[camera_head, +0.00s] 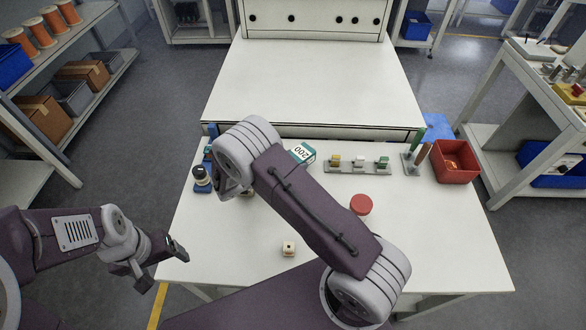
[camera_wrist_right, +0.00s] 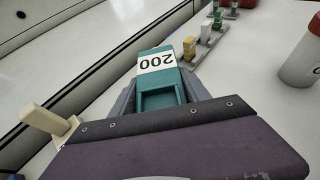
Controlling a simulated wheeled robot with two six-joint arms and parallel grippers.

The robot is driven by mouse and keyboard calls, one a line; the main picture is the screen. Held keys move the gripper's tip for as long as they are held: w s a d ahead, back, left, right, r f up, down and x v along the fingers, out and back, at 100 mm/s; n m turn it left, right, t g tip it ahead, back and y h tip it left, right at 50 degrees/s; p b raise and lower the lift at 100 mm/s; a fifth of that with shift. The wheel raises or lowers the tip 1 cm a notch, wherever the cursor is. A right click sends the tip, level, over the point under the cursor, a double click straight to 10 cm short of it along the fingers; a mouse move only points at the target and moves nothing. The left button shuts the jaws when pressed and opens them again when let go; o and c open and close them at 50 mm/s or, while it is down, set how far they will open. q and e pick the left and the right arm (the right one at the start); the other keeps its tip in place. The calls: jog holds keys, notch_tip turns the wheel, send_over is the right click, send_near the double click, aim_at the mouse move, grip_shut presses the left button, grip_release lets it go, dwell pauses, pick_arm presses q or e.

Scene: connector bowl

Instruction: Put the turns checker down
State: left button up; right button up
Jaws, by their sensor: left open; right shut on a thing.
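In the head view my right arm hides those fingers. I cannot tell whether the checker touches the table. My left gripper (camera_head: 160,266) is open and empty, off the table's left front edge.
The white table (camera_head: 440,255) has free room at its front right. A rack with small connectors (camera_head: 357,167), a stand with upright sticks (camera_head: 413,161), a red bin (camera_head: 455,162) and a red-lidded jar (camera_head: 361,204) stand rightward.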

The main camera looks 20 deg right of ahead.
jog(key=shift+f, duration=2)
jog(key=shift+f, duration=0.15)
jog(key=o, duration=1.6)
jog(key=shift+o, duration=0.2)
